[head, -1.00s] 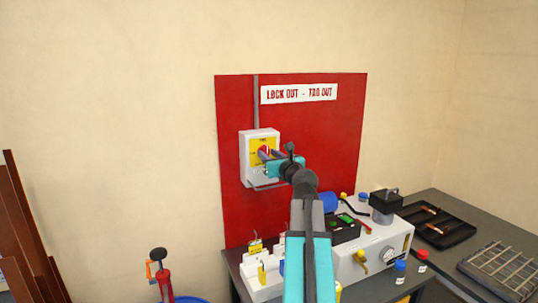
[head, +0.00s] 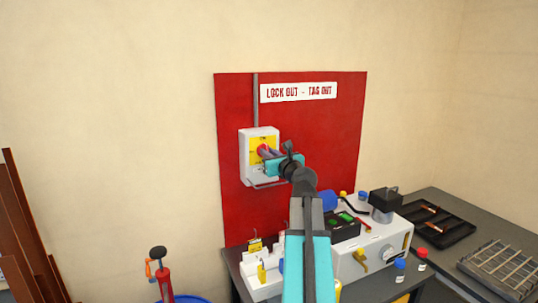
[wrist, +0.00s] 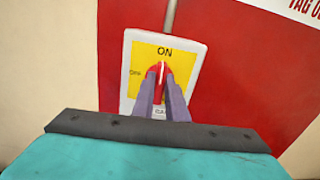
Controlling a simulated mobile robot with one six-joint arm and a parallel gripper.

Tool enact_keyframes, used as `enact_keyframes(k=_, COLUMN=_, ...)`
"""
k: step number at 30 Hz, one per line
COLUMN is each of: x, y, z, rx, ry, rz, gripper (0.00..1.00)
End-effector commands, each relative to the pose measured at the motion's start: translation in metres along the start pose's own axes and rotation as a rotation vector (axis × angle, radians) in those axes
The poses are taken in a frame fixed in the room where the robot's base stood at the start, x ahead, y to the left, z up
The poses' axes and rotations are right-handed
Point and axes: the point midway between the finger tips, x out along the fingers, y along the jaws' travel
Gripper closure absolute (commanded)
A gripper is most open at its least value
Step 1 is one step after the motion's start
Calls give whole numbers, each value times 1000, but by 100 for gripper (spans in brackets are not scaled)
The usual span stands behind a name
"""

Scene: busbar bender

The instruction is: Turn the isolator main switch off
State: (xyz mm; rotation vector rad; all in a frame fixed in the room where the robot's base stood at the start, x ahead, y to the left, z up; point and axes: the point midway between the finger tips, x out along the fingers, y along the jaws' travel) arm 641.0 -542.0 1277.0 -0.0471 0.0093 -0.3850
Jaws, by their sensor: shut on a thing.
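The isolator main switch (head: 246,160) is a pale box with a yellow face, mounted on a red board. In the wrist view its box (wrist: 128,60) looks slightly tilted, with "ON" at the top and a smaller, unclear word at the left. Its red knob (wrist: 160,70) has a white mark pointing up towards "ON"; it also shows in the head view (head: 262,149). My gripper (wrist: 161,82) is shut on the knob, with one grey finger on each side. In the head view my gripper (head: 266,152) reaches it from the right. The label's lower part is partly hidden.
The red board (head: 320,140) carries a "LOCK OUT - TAG OUT" sign (head: 298,92). Below, a bench holds a machine (head: 372,262), yellow-tagged padlocks (head: 256,245) and small bottles (head: 400,266). A black tray (head: 440,232) and a wire grid (head: 500,268) are at the right.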

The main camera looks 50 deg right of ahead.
Motion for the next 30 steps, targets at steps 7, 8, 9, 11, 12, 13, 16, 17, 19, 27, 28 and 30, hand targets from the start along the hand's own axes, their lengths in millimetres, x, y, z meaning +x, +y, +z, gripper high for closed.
enact_keyframes(k=7, x=0, y=0, z=-1, rx=-129, ry=-1, rz=-2, gripper=100)
enact_keyframes(k=8, x=0, y=1, z=-1, rx=-152, ry=-1, rz=-2, gripper=100)
enact_keyframes(k=9, x=0, y=1, z=-1, rx=-182, ry=-1, rz=-2, gripper=100)
enact_keyframes(k=11, x=0, y=1, z=-1, rx=-231, ry=-2, rz=-1, gripper=100)
enact_keyframes(k=12, x=0, y=2, z=-2, rx=-265, ry=-2, rz=-1, gripper=100)
enact_keyframes(k=13, x=0, y=2, z=-2, rx=-292, ry=-2, rz=-1, gripper=100)
enact_keyframes(k=16, x=0, y=2, z=-3, rx=-385, ry=-1, rz=-1, gripper=100)
enact_keyframes(k=17, x=0, y=2, z=-3, rx=-414, ry=-1, rz=-1, gripper=100)
enact_keyframes(k=19, x=0, y=3, z=-3, rx=-481, ry=-2, rz=-1, gripper=100)
enact_keyframes(k=27, x=1, y=4, z=-4, rx=-737, ry=-2, rz=-2, gripper=100)
enact_keyframes(k=28, x=0, y=4, z=-4, rx=-766, ry=-2, rz=-2, gripper=100)
enact_keyframes(k=30, x=0, y=5, z=-5, rx=-834, ry=-2, rz=-3, gripper=100)
